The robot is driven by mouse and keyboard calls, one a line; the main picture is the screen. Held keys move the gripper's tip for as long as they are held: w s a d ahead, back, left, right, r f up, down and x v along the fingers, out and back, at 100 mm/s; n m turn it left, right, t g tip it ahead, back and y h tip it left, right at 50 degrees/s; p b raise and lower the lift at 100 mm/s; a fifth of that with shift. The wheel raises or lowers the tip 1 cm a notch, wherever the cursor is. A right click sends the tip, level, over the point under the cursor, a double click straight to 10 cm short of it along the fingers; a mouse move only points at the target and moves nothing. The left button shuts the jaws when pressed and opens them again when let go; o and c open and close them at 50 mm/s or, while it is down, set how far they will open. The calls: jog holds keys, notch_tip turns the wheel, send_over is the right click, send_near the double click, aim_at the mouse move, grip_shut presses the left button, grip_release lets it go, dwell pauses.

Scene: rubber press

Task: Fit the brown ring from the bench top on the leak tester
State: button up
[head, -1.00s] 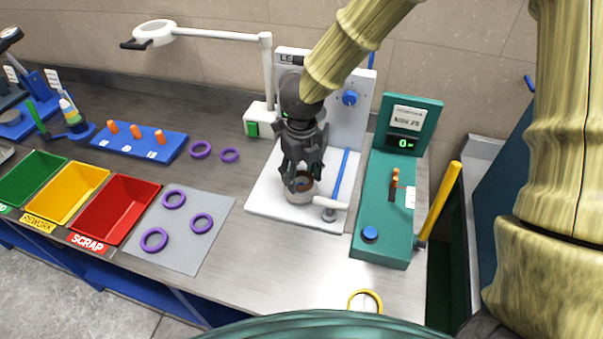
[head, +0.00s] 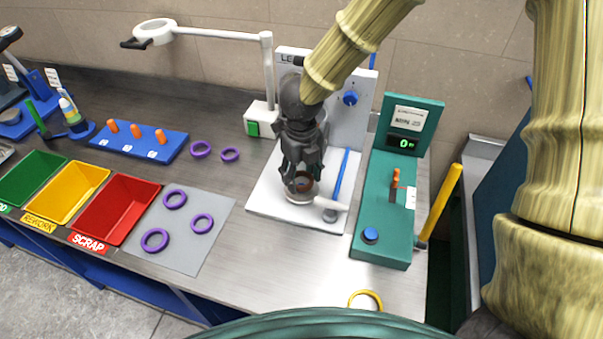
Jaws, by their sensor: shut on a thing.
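The leak tester (head: 346,112) is a white stand with an upright panel and a flat base, right of centre in the head view. A round white seat (head: 300,200) stands on its base. My gripper (head: 302,181) points down over this seat and is shut on the brown ring (head: 304,186). The ring is at or just above the top of the seat; I cannot tell whether it is fully seated. My dark fingers hide part of the ring and the seat's far side.
A blue lever (head: 342,172) stands close right of my gripper. A teal gauge box (head: 383,215) is further right. Purple rings (head: 155,240) lie on a grey mat and the bench. A yellow ring (head: 366,300) lies at the front edge. A lamp post (head: 268,75) rises behind left.

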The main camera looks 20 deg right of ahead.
jog(key=shift+w+f, duration=0.15)
jog(key=shift+f, duration=0.8)
dwell(1.3)
jog(key=o, duration=1)
jog(key=shift+c, duration=0.2)
jog(key=shift+o, duration=0.3)
jog(key=o, duration=0.4)
jog(key=shift+p, duration=0.3)
jog(key=shift+r+p, duration=2.7)
jog(key=shift+r, duration=0.2)
